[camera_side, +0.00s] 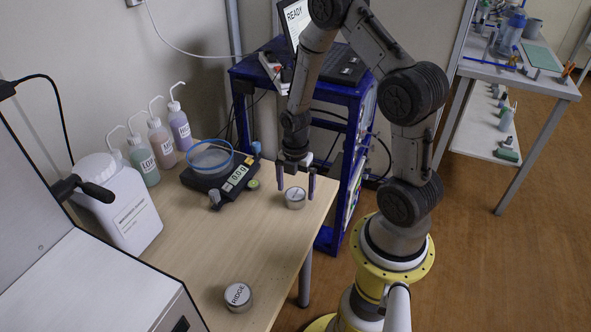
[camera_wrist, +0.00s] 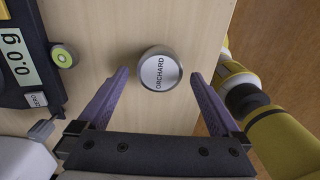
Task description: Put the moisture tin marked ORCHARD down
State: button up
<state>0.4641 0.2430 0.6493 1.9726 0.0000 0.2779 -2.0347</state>
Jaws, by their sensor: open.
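The moisture tin marked ORCHARD (camera_wrist: 160,72) is a small round metal tin with a white label. In the side view it stands upright on the table (camera_side: 215,255), near the table's right edge, as the tin (camera_side: 295,199). My gripper (camera_side: 296,186) is above it with fingers pointing down. In the wrist view my gripper (camera_wrist: 172,75) is open, with its purple fingers apart and the tin lying between their tips. Clear gaps show between each finger and the tin. Whether the fingertips reach down beside the tin is hard to tell.
A second tin marked RIDGE (camera_side: 238,296) stands at the table's front. A balance (camera_side: 222,180) reading 0.0 g, bearing a clear dish (camera_side: 210,157), is left of my gripper. Wash bottles (camera_side: 161,142) and a white jug (camera_side: 118,205) stand further left. The table's middle is clear.

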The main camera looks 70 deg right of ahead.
notch_tip(320, 180, up, 9)
notch_tip(320, 180, up, 12)
jog(key=m+t, duration=0.2)
jog(key=m, duration=0.5)
send_over(295, 194)
jog(key=s+a, duration=0.2)
jog(key=a, duration=0.5)
jog(key=s+a+r+m+t, duration=0.3)
jog(key=s+a+r+m, duration=0.4)
jog(key=m, duration=0.4)
jog(key=shift+s+r+t, duration=0.3)
jog(key=shift+s+r, duration=0.2)
jog(key=shift+s, duration=0.85)
